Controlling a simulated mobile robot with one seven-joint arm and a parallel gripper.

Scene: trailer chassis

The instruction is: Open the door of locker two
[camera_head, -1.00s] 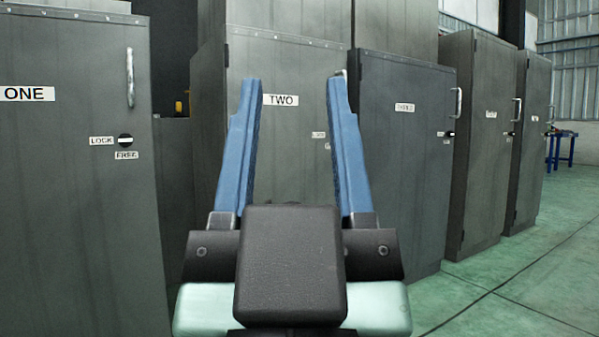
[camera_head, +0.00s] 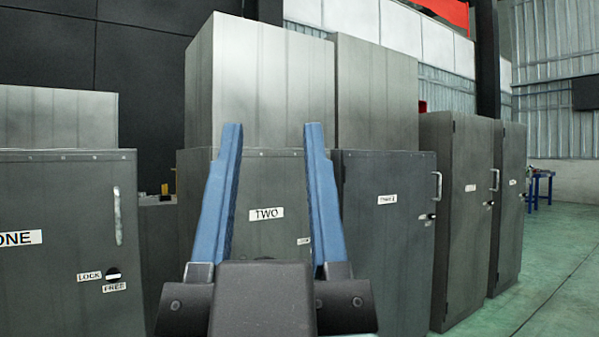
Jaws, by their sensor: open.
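Locker two (camera_head: 265,185) is a grey metal locker in the middle, with a white TWO label (camera_head: 266,214) on its door. The door looks shut. A small label (camera_head: 304,241) on the door shows partly beside my right finger. Its handle cannot be seen; my right finger stands in front of that side. My gripper (camera_head: 271,128) is open and empty, its two blue fingers pointing up in front of locker two. I see no contact with the door.
Locker one (camera_head: 60,240) stands at the left, with a handle and a LOCK/FREE knob (camera_head: 113,274). Locker three (camera_head: 385,255) and more lockers (camera_head: 462,215) stand to the right. Green floor (camera_head: 560,270) is clear at the right.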

